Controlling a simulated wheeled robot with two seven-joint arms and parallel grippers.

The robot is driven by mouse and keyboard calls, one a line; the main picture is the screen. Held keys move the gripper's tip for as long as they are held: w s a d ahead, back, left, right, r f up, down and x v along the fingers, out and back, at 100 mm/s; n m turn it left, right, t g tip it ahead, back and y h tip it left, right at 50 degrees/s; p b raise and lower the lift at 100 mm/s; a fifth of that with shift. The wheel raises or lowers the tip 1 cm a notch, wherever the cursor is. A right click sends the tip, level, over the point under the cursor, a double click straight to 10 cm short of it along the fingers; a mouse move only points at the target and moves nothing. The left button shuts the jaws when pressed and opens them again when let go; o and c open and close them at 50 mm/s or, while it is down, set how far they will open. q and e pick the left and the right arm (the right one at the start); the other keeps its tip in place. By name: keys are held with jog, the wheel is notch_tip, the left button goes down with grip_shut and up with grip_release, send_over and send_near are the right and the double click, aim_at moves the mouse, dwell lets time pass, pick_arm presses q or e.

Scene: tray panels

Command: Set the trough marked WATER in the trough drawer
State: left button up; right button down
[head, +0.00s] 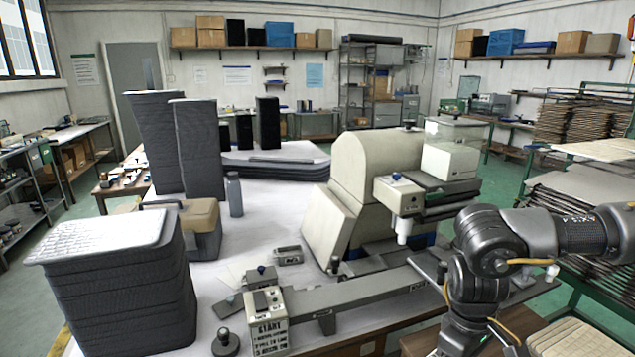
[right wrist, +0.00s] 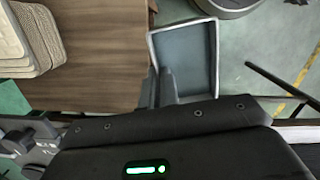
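A grey rectangular trough (right wrist: 187,58) with a light rim shows in the right wrist view, open side toward the camera. No WATER marking is readable on it. My right gripper (right wrist: 160,88) has its dark fingers close together at the trough's near left corner and appears shut on its wall. The trough lies beyond the edge of a wooden top, with green floor behind it. In the head view my right arm reaches down at the right, and its gripper is out of frame. My left gripper is in neither view. I cannot make out the trough drawer.
A cream machine (head: 360,175) stands on the white table, with a long grey rail (head: 350,295) and a START box (head: 268,322) in front. Tall grey stacks (head: 120,285) crowd the left. The wooden top (right wrist: 95,50) is largely bare beside pale stacked pieces (right wrist: 22,40).

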jog(key=a, duration=0.2)
jog(key=w+a, duration=0.1)
jog(key=a, duration=0.2)
jog(key=shift+a+f, duration=0.1)
jog(key=shift+f, duration=0.1)
jog(key=shift+s+a+f, duration=0.15)
dwell(0.6)
